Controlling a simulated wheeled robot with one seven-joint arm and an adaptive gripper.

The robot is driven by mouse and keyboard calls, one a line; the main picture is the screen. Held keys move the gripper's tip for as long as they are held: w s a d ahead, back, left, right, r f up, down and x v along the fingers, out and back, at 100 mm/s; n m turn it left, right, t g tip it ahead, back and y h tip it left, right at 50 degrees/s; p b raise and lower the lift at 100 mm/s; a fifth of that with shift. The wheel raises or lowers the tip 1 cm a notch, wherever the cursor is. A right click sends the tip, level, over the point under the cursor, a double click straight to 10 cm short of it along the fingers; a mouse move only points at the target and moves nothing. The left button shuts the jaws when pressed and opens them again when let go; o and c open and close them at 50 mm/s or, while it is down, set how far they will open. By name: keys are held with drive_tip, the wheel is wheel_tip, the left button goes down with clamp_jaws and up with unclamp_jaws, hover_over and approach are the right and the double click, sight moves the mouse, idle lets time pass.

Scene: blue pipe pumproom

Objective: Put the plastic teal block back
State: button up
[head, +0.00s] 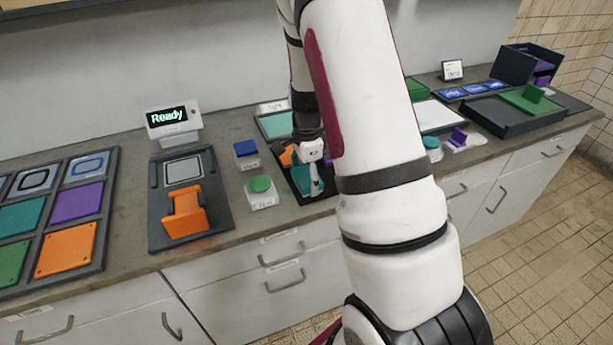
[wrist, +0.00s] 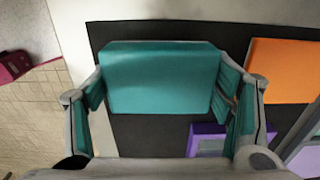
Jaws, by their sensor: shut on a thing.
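The teal block (wrist: 160,78) sits between the two fingers of my gripper (wrist: 163,92) in the wrist view, and the fingers are shut on its left and right sides. The block is over a dark tray (wrist: 110,30), and I cannot tell whether it touches the tray floor. In the head view my gripper (head: 313,168) is down at the dark tray on the counter, with teal (head: 303,181) showing under it. My arm hides part of this area.
An orange block (wrist: 282,70) and a purple piece (wrist: 206,137) are close by in the tray. In the head view, blue (head: 246,149) and green (head: 260,184) buttons stand left of the tray. A "Ready" display (head: 170,118) stands behind an orange-handled device (head: 186,212).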

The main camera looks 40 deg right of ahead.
sight(306, 175)
drive_tip(key=o, duration=1.3)
drive_tip(key=shift+o, duration=0.2)
drive_tip(key=shift+r, duration=0.1)
wheel_tip(306, 175, up, 12)
drive_tip(key=s+a+r+n+t, duration=0.2)
drive_tip(key=s+a+r+n, duration=0.65)
drive_tip(key=a+r, duration=0.3)
drive_tip(key=s+a+r+n+t, duration=0.2)
drive_tip(key=s+a+n, duration=0.6)
drive_tip(key=s+n, duration=0.4)
drive_tip(key=shift+s+r+n, duration=0.35)
drive_tip(key=shift+s+r, duration=0.15)
drive_tip(key=shift+s, duration=0.45)
drive_tip(key=shift+a, duration=0.1)
